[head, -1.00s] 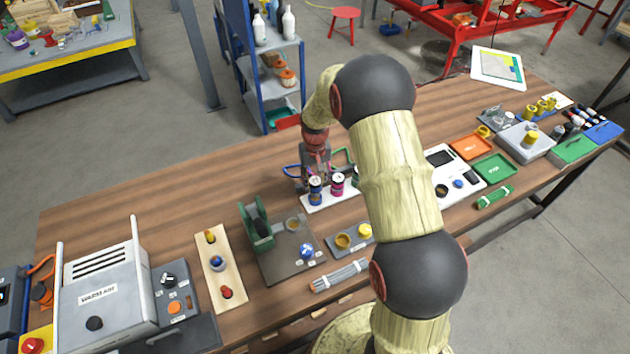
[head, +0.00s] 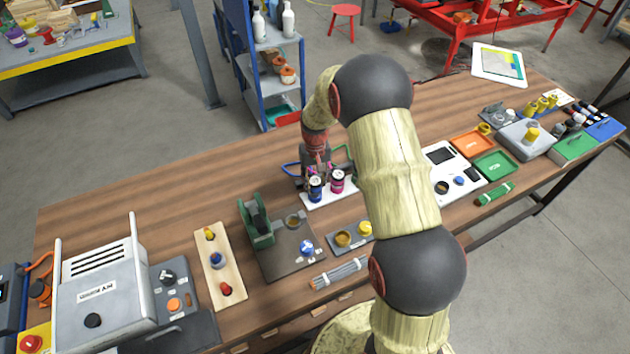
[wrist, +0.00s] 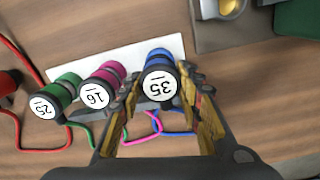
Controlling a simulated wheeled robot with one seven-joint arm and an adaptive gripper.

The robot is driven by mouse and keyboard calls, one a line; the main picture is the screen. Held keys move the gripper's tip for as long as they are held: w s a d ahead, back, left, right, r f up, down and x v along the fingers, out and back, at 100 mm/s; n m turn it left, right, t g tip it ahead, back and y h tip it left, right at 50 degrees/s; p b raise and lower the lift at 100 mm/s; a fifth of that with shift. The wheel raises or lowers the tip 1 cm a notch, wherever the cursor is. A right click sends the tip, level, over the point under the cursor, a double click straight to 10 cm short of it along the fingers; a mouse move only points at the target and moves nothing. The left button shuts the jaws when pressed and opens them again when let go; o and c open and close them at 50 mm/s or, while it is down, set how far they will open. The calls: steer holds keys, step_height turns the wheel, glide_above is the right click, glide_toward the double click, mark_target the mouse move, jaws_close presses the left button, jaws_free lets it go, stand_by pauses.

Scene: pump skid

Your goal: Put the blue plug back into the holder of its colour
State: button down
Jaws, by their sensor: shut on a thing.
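The blue plug (wrist: 160,78), with a round white "35" label on its end, is between the fingers of my gripper (wrist: 163,90) in the wrist view. My gripper is shut on it. In the head view the blue plug (head: 315,188) stands upright or nearly so over the white holder board (head: 325,202), below my gripper (head: 316,172). The plug's lower end and the holder under it are hidden, so I cannot tell whether it is seated. A magenta plug (wrist: 100,88), labelled 16, and a green plug (wrist: 58,96), labelled 25, are beside it on the board.
A red plug (wrist: 6,84) shows at the wrist view's left edge. Red, green, pink and blue cables lie behind the board. A grey plate with a green fixture (head: 256,228) is to the left. My arm covers part of the bench on the right. Bare wood lies to the left (head: 130,200).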

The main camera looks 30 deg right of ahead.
steer(key=shift+f+b, duration=0.3)
steer(key=shift+f, duration=0.35)
steer(key=c, duration=1.2)
jaws_free()
steer(key=shift+o, duration=0.2)
steer(key=shift+r, duration=0.1)
step_height(320, 180, up, 12)
